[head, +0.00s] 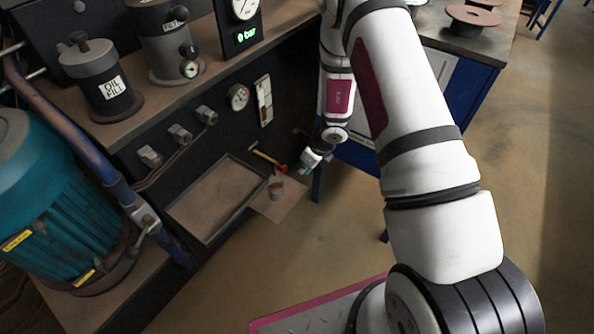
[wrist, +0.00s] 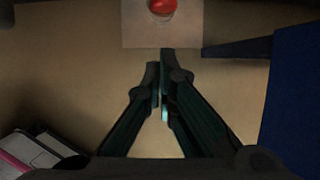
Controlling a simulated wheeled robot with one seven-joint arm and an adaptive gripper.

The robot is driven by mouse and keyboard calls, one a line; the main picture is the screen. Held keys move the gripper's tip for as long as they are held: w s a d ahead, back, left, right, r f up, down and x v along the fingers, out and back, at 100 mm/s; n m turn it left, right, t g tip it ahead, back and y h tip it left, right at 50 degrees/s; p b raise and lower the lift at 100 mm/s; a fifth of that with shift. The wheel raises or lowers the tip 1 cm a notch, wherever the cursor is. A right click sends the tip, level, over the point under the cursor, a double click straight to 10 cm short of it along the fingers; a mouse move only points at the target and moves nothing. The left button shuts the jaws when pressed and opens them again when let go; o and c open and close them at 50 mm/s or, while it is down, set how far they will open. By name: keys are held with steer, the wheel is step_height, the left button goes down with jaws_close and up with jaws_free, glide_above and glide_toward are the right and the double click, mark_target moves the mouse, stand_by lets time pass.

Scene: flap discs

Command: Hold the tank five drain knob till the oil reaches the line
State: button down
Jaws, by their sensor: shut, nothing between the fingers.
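My gripper (head: 308,160) is shut and empty in the head view, in the air to the right of the tray on the dark machine. In the wrist view its two fingers (wrist: 163,66) are together. A small red handle (head: 265,157) with a yellow part sticks out of the machine front, a little left of the gripper and apart from it. A red rounded thing (wrist: 162,6) shows at the top edge of the wrist view, beyond the fingertips. I cannot read a tank five label. A sight glass (head: 264,101) is on the panel; its oil level is too small to tell.
Gauges and valves (head: 207,115) line the panel. A blue bench (head: 357,156) is to the right. The middle floor is clear.

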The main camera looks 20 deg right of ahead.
steer(key=shift+p+v, duration=0.5)
steer(key=shift+v, duration=1.55)
steer(key=shift+s+d, duration=0.1)
steer(key=shift+s, duration=0.05)
